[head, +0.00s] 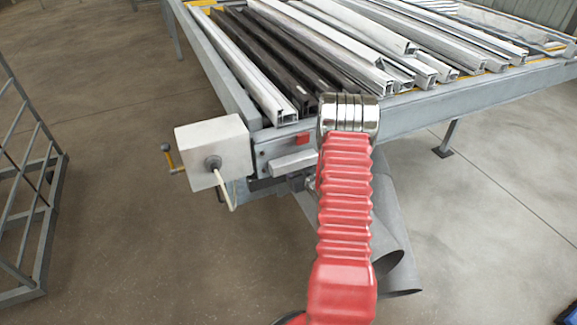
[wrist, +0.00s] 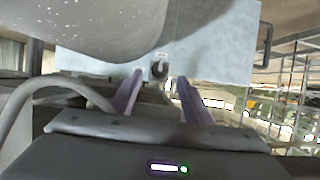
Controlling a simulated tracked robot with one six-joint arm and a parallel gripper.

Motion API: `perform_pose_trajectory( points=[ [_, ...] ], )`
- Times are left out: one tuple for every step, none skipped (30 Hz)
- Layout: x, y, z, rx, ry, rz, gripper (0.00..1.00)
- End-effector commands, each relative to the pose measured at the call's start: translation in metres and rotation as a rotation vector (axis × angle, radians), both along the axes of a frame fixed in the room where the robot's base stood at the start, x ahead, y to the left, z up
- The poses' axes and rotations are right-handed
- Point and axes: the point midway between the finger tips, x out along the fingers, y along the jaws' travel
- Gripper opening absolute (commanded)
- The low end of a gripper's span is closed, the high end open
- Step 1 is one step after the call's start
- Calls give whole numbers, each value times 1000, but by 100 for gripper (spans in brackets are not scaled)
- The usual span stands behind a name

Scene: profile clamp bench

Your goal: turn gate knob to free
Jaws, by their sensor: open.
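In the wrist view a small dark round knob (wrist: 159,69) sits on a pale blue-grey panel (wrist: 215,50). My gripper (wrist: 160,76) is open, with one purple finger on each side of the knob in the picture. I see no clear contact, and the depth between fingertips and knob is hard to judge. Any marking for the knob's setting is too small to read. In the head view my red arm reaches toward the bench's front edge, and my gripper is hidden. A pale box (head: 212,140) there carries a dark round fitting (head: 213,163) with a cable.
Long white and black profiles (head: 270,60) lie on the bench (head: 440,105). A red block (head: 302,139) is on its front rail. A yellow handle (head: 171,160) sticks out left of the box. A metal rack (head: 30,210) stands left, with open floor between.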

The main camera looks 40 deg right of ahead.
Motion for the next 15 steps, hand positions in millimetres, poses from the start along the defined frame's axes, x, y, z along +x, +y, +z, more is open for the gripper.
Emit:
perform_pose_trajectory(
  points=[
    [7, -1, -3, 0, -1, 2, 46],
    [11, -2, -5, 0, -1, 2, 46],
    [16, -4, -7, -1, 0, 3, 46],
    [19, -4, -9, -1, 1, 3, 46],
    [23, -6, -10, -1, 0, 3, 46],
    [28, -7, -12, -1, -1, 3, 46],
    [32, -8, -14, -1, -1, 3, 46],
    [35, -9, -15, 0, 0, 2, 46],
    [39, -10, -17, 0, 0, 2, 46],
    [42, -11, -18, 0, 0, 2, 46],
    [44, -12, -19, 0, 0, 2, 46],
    [47, -13, -20, 0, 0, 2, 46],
    [49, -13, -21, 0, -1, 2, 46],
    [50, -14, -22, 0, 0, 2, 46],
    [52, -14, -22, 0, 0, 2, 46]
  ],
)
